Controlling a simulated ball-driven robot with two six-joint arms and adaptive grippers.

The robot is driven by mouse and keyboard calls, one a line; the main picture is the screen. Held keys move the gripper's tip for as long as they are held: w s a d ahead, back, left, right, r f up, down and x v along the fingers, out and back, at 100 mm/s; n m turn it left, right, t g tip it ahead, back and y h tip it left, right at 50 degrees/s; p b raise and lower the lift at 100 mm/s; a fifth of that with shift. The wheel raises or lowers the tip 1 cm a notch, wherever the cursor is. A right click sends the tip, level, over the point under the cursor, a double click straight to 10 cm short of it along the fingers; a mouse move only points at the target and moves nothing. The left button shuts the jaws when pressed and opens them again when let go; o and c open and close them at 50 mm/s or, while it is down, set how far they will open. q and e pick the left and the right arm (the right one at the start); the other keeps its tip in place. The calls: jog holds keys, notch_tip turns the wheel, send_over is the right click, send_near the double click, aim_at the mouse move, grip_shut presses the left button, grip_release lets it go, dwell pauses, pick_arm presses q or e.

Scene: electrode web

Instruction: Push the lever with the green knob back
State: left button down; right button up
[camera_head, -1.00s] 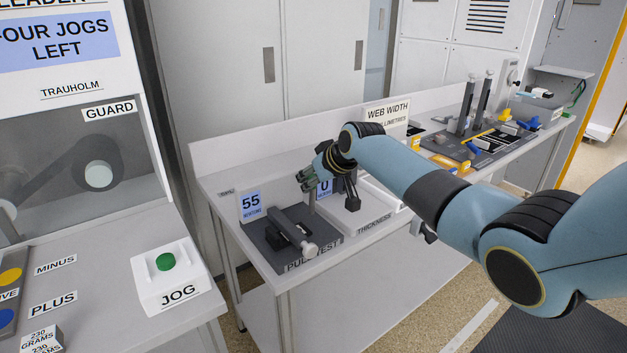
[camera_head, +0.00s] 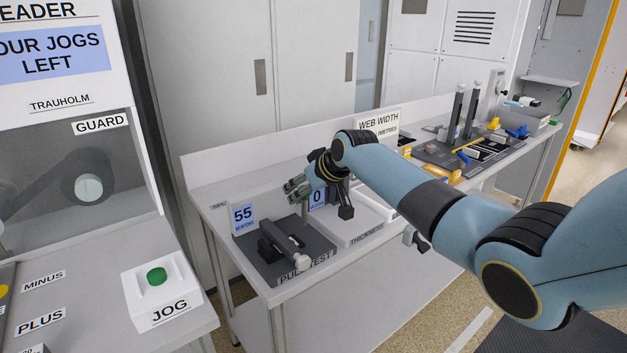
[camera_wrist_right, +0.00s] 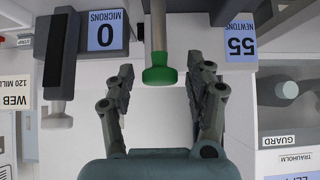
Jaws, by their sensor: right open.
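The green knob (camera_wrist_right: 160,76) sits on the end of a pale rod, the lever (camera_wrist_right: 158,30), in the right wrist view. It lies between the two fingers of my right gripper (camera_wrist_right: 163,72), which is open, with a gap visible on each side. In the head view my right gripper (camera_head: 298,188) is above the bench between the 55 newtons display and the 0 microns display. A thin grey post (camera_head: 305,211) shows below it. The green knob cannot be made out clearly there. My left gripper is not in view.
The pull test device (camera_head: 285,240) with its pale knob stands in front of my gripper. The 55 newtons display (camera_head: 243,217) is to its left. A dark gauge arm (camera_head: 345,212) stands close on the right. The JOG button box (camera_head: 158,290) is at front left.

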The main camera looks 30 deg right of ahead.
jog(key=v, duration=1.1)
jog(key=shift+r, duration=0.2)
jog(key=shift+d, duration=0.1)
jog(key=shift+c, duration=0.2)
